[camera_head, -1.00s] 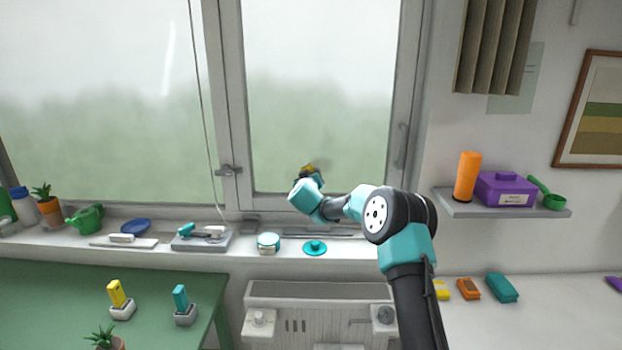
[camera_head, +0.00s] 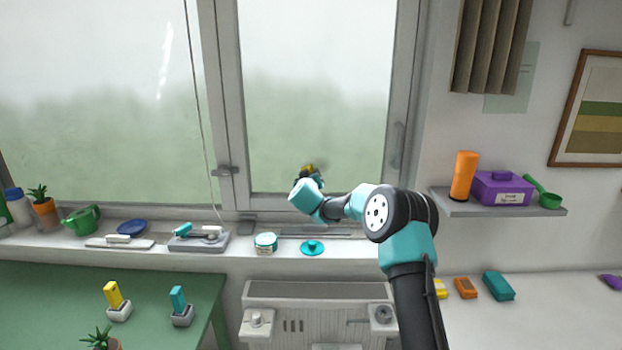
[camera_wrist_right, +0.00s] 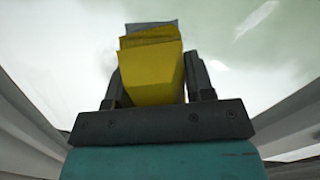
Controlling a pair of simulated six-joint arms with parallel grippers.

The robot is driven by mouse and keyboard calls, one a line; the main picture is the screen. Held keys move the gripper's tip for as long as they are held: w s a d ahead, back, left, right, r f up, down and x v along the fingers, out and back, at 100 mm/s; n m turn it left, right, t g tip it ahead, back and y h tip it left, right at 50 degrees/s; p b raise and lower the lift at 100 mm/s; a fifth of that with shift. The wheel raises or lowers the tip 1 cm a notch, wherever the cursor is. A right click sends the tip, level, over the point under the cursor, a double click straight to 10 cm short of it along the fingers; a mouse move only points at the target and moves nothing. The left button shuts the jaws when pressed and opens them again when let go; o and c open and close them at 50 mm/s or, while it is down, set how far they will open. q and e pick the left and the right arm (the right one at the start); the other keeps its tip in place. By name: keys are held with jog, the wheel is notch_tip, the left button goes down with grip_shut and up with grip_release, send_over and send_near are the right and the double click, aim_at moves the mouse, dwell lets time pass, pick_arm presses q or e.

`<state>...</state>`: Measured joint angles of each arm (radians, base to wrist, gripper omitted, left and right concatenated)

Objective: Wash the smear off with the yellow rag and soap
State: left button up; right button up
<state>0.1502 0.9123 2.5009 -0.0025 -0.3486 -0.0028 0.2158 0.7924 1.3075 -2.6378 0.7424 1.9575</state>
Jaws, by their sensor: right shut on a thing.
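My right gripper (camera_head: 309,173) is up at the lower part of the right window pane. In the right wrist view the gripper (camera_wrist_right: 155,95) is shut on a folded yellow rag (camera_wrist_right: 150,72), whose grey far edge is toward the pane. In the head view only a small yellow bit shows past the wrist. A faint dull smear (camera_head: 323,168) shows on the glass just right of the gripper. I cannot tell whether the rag touches the glass. A teal-and-white tub (camera_head: 265,243), possibly the soap, stands on the sill beside a teal lid (camera_head: 312,247). My left gripper is out of view.
The sill (camera_head: 355,247) below also holds a grey tray (camera_head: 200,243), a blue dish (camera_head: 132,227) and a green watering can (camera_head: 82,219). A window handle (camera_head: 398,145) is at the right frame. A shelf (camera_head: 450,209) juts out at the right.

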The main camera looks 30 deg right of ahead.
jog(key=shift+w+a, duration=0.6)
jog(key=shift+a, duration=0.35)
jog(key=shift+d, duration=0.15)
jog(key=shift+s+d, duration=0.6)
jog(key=shift+d, duration=0.3)
jog(key=shift+a, duration=0.15)
jog(key=shift+w+a, duration=0.6)
jog(key=shift+a, duration=0.3)
jog(key=shift+d, duration=0.15)
jog(key=shift+s+d, duration=0.6)
jog(key=shift+d, duration=0.3)
